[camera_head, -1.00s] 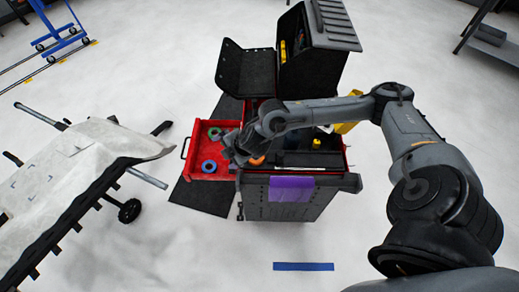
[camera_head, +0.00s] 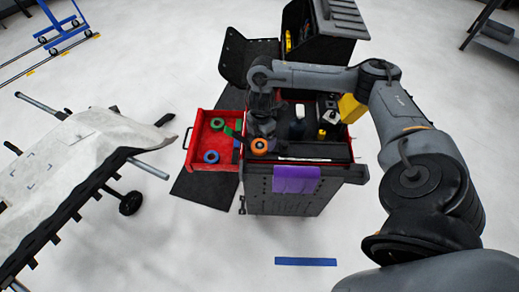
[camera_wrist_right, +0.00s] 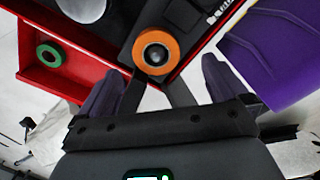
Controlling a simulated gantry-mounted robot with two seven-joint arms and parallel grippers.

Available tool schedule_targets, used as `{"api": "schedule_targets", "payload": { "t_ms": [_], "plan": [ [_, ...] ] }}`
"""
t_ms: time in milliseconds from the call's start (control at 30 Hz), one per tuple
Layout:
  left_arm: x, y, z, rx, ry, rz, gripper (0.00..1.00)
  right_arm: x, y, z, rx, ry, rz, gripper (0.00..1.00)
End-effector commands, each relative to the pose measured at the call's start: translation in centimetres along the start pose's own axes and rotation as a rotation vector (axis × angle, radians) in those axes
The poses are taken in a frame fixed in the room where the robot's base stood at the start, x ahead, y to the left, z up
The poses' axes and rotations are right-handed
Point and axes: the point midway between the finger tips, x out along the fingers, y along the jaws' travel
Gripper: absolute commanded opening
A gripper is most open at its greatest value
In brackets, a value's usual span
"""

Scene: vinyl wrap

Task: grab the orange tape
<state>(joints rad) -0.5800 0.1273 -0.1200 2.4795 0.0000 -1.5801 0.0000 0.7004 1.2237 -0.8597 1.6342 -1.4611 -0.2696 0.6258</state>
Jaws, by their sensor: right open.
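The roll of orange tape (camera_head: 266,147) lies on the dark top of the tool cart, near its left edge beside the open red drawer. In the right wrist view the orange tape (camera_wrist_right: 156,37) shows as a thick ring with a pale core, just beyond and between the fingers. My right gripper (camera_head: 262,133) points down close behind the tape. In the wrist view its dark fingers (camera_wrist_right: 158,84) are spread wide, with nothing between them. I cannot tell the exact height above the tape. My left gripper is in neither view.
The open red drawer (camera_head: 190,160) holds a green roll (camera_head: 217,123) and a blue roll (camera_head: 211,157). A purple cloth (camera_head: 296,179) hangs over the cart's front. A yellow item (camera_head: 321,133) stands on the cart top.

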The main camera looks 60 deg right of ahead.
Motion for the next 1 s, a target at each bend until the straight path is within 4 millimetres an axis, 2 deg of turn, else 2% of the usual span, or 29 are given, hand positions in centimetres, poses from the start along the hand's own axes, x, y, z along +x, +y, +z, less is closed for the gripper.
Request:
{"api": "schedule_targets", "payload": {
  "t_ms": [167, 300, 533, 833, 1000],
  "plan": [
    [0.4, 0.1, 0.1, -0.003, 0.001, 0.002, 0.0, 0.7, 0.1, -0.1, -0.001, 0.001, 0.001, 1.0],
    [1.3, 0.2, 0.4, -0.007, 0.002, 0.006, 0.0, 2.3, 0.3, -0.1, 0.001, 0.001, 0.0, 1.0],
    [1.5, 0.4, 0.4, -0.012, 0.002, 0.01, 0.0, 4.9, 0.5, -0.1, 0.0, 0.0, -0.001, 1.0],
    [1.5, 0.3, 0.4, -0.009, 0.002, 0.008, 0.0, 5.4, 0.5, -0.1, -0.001, -0.001, 0.002, 1.0],
    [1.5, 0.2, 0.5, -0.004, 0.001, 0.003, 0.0, 5.4, 0.5, -0.1, -0.001, 0.0, 0.002, 0.76]
  ]
}}
